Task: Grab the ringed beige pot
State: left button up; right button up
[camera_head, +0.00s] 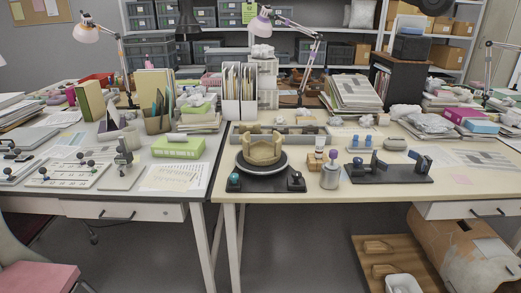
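The ringed beige pot (261,148) stands on a dark round turntable (262,169) near the front of the right-hand table. Its rim is uneven, with gaps between upright pieces, and a band runs around its body. Nothing touches it from above. Neither my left gripper nor my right gripper shows in the head view.
A grey bottle with a purple top (330,172) and a black stand (387,168) sit right of the turntable. Left is a green box (178,147). File holders (239,95) and a lamp (302,65) stand behind. Sherds lie on a wooden board (370,265) on the floor.

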aim_at(262, 152)
jog(key=u, duration=0.65)
jog(key=i, duration=1.05)
jog(key=z, duration=0.1)
